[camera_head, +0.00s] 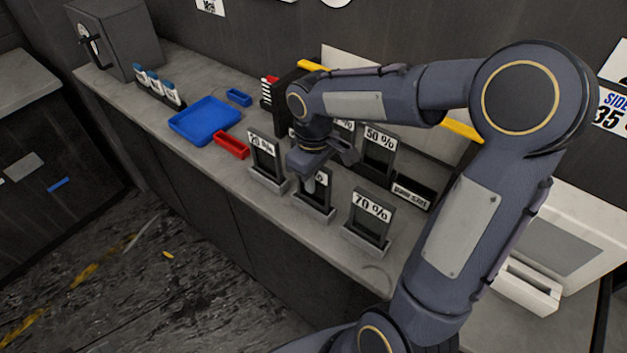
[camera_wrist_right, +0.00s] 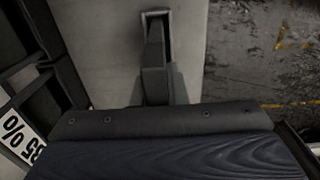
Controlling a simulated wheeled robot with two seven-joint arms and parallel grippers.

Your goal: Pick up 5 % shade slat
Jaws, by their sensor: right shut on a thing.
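Several dark shade slats stand upright in grey holders on the counter. My right gripper (camera_head: 318,170) points down at the middle slat of the front row (camera_head: 312,201), between the 20 % slat (camera_head: 265,160) and the 70 % slat (camera_head: 370,215). It is shut on the top of this middle slat, which still stands at its holder (camera_head: 314,212). Only the end of its label shows, with a % sign, so the number is hidden. In the right wrist view a dark finger-like part (camera_wrist_right: 155,85) shows beyond the gripper body; the grip itself is hidden. My left gripper is not in view.
The 50 % slat (camera_head: 379,150) stands behind, beside a dark box (camera_head: 413,188) with a white label. Another labelled slat (camera_wrist_right: 18,138) shows at the left of the wrist view. A red tray (camera_head: 231,146) and blue tray (camera_head: 204,121) lie left of the slats.

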